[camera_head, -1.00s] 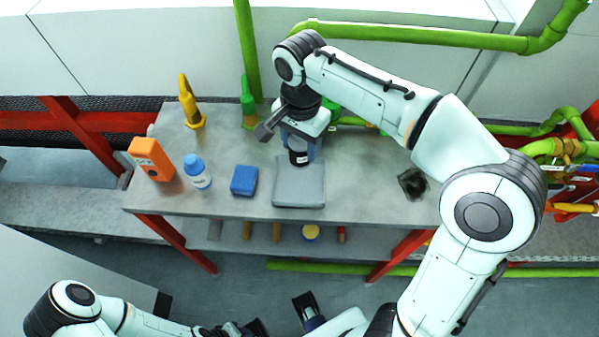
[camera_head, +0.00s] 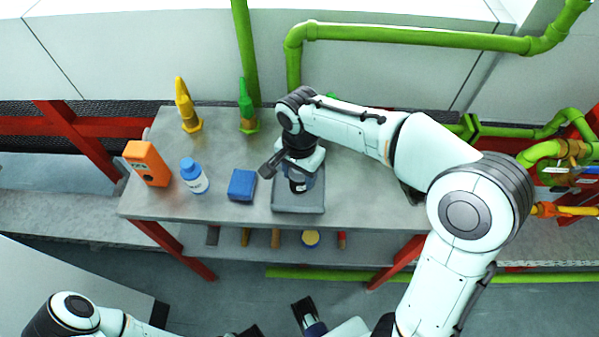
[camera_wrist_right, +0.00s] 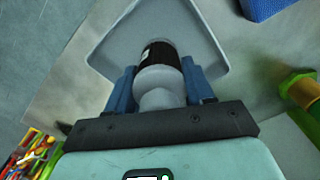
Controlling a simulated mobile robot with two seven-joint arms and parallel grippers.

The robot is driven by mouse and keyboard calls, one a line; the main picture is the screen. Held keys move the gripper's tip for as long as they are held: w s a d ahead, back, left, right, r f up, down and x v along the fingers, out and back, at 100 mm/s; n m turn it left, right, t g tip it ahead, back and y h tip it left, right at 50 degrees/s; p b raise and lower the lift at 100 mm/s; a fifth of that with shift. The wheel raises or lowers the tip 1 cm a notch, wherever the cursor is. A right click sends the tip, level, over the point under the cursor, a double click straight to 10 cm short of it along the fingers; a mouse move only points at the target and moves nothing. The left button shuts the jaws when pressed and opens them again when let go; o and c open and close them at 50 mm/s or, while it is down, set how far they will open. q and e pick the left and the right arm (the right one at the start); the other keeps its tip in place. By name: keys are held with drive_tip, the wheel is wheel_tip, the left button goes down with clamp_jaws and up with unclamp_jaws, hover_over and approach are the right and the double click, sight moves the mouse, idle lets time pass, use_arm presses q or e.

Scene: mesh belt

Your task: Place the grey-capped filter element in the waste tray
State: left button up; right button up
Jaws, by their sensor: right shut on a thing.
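The filter element (camera_wrist_right: 160,78), with a light grey cap and a black body with a white label, is between the blue fingers of my right gripper (camera_wrist_right: 159,68). In the head view the right gripper (camera_head: 302,180) points down over the grey waste tray (camera_head: 298,207), and the element's dark body shows above the tray floor. The tray (camera_wrist_right: 102,58) surrounds the element's far end in the wrist view. I cannot tell whether the element touches the tray floor.
Left of the tray stand a blue block (camera_head: 242,185), a blue-capped white bottle (camera_head: 194,176) and an orange device (camera_head: 147,163). Yellow (camera_head: 187,107) and green (camera_head: 247,108) bottles stand at the back. Several small items lie on the lower shelf (camera_head: 360,246).

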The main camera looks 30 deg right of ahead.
drive_tip(key=shift+f, duration=0.15)
drive_tip(key=o, duration=1.1)
wheel_tip(320, 180, up, 12)
drive_tip(key=shift+r+p, duration=0.2)
drive_tip(key=shift+p, duration=1.05)
